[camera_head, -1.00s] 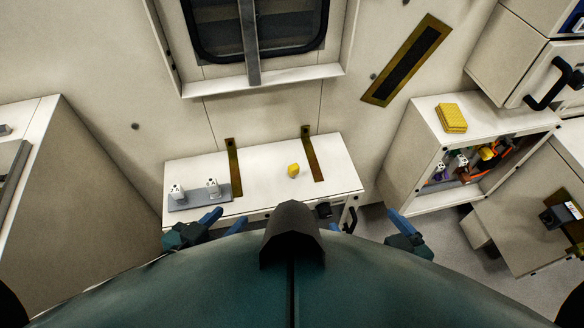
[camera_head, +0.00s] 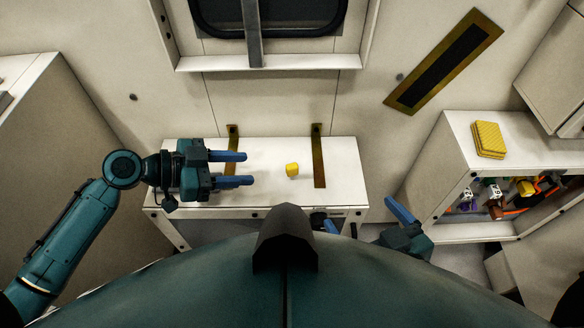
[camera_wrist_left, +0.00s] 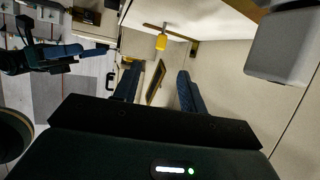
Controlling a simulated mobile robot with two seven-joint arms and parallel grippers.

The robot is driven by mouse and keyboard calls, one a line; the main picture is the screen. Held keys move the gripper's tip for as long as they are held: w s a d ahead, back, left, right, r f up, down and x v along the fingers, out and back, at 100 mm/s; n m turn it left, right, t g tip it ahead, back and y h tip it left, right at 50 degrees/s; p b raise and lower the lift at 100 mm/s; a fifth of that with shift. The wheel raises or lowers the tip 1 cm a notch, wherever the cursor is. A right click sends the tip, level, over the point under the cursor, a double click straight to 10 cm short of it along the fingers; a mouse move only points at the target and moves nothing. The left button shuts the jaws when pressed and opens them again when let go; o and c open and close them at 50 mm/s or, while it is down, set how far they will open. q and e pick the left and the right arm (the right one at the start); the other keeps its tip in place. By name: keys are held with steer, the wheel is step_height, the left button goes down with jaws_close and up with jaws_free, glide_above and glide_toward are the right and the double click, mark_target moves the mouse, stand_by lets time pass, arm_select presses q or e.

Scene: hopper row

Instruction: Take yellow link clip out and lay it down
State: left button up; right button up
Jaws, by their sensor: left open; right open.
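A small yellow piece (camera_head: 292,169) lies on the white counter (camera_head: 270,187), between two brass straps. It also shows in the left wrist view (camera_wrist_left: 161,42), beyond and between the fingertips. Another yellow piece (camera_head: 525,187) is inside the open cabinet at right, among several parts. I cannot tell which one is the yellow link clip. My left gripper (camera_head: 247,168) is open and empty over the counter's left half, left of the yellow piece and apart from it. My right gripper (camera_head: 390,208) is open, low beside the counter's right end.
A yellow stack (camera_head: 490,139) sits on top of the open cabinet (camera_head: 450,163). A grey block (camera_wrist_left: 285,45) is close at the upper right in the left wrist view. The counter around the small yellow piece is clear. The wall with the window stands behind.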

mark_target(286, 168)
arm_select(q)
steer(key=x, duration=1)
jaws_close()
